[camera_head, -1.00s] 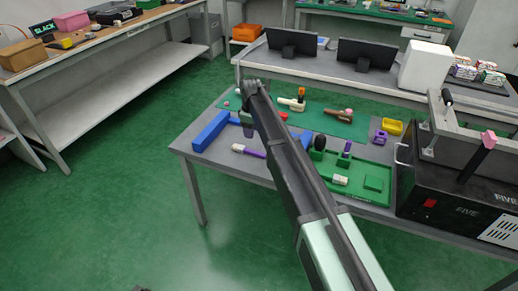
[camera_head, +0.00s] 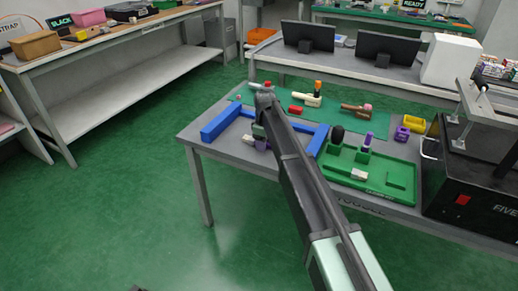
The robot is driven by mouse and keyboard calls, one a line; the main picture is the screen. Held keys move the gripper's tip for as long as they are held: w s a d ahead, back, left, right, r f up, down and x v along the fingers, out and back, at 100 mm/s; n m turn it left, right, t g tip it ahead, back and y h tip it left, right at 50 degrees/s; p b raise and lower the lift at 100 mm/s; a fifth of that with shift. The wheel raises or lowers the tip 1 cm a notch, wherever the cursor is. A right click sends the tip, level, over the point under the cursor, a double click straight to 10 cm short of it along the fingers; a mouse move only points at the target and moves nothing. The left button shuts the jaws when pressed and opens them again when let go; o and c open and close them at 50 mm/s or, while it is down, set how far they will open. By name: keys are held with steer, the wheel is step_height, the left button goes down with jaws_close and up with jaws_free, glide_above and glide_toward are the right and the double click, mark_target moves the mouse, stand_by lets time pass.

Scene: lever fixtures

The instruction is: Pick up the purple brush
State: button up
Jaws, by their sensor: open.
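The purple brush (camera_head: 248,140) lies near the front edge of the grey workbench, inside the blue frame. Its pale head shows at the left. Its purple handle is mostly hidden by my arm and gripper. My gripper (camera_head: 262,141) points down over the handle, close to it. It is open, but its fingers are small and partly covered by my arm. I cannot tell whether they touch the brush.
A blue frame (camera_head: 221,119) surrounds the brush area. To its right is a green tray (camera_head: 385,192) with several items. A yellow bin (camera_head: 413,124) and a black machine (camera_head: 470,190) stand further right. The floor in front is clear.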

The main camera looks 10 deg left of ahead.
steer(key=shift+r, duration=0.1)
jaws_close()
step_height(320, 180, up, 20)
steer(key=p, duration=2)
